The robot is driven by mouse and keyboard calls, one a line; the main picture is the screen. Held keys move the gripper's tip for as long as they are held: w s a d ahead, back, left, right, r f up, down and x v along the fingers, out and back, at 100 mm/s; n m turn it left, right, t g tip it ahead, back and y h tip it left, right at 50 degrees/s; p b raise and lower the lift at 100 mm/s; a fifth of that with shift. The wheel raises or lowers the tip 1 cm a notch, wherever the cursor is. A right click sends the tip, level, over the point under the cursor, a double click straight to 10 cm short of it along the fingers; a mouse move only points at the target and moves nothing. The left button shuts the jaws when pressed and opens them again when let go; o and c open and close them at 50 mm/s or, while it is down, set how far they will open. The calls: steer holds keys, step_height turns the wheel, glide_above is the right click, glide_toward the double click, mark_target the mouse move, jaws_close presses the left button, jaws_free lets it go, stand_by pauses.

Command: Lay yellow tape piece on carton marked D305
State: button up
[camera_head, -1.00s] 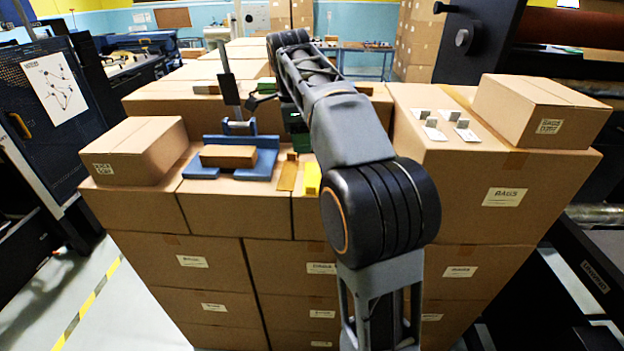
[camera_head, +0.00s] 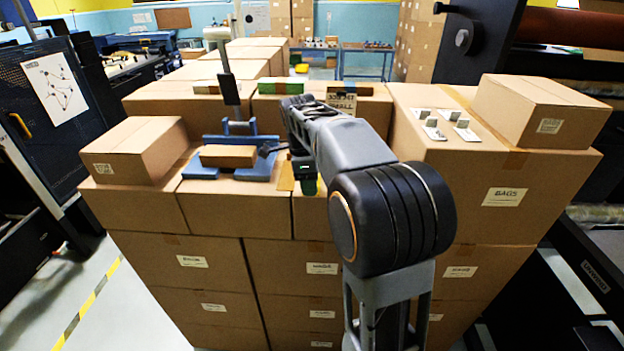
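My gripper (camera_head: 302,166) is low over the front middle cartons, just right of the blue fixture. Its fingertips are too dark and small to tell open from shut. A yellow piece seen earlier at this spot is hidden behind my gripper now. A tan strip (camera_head: 286,178) lies on the carton top beside it. A small carton (camera_head: 540,108) with a white label stands at the right, and another small carton (camera_head: 136,150) with a label stands at the left. Their label codes are too small to read surely, so I cannot tell which is D305.
The blue fixture (camera_head: 254,172) holds a brown block (camera_head: 228,156) and has an upright post. White cards with grey clips (camera_head: 467,134) lie on the right carton stack (camera_head: 500,160). Green (camera_head: 280,88) and brown strips lie on the cartons behind. Dark machines flank both sides.

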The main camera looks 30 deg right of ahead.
steer(key=shift+f, duration=0.45)
jaws_close()
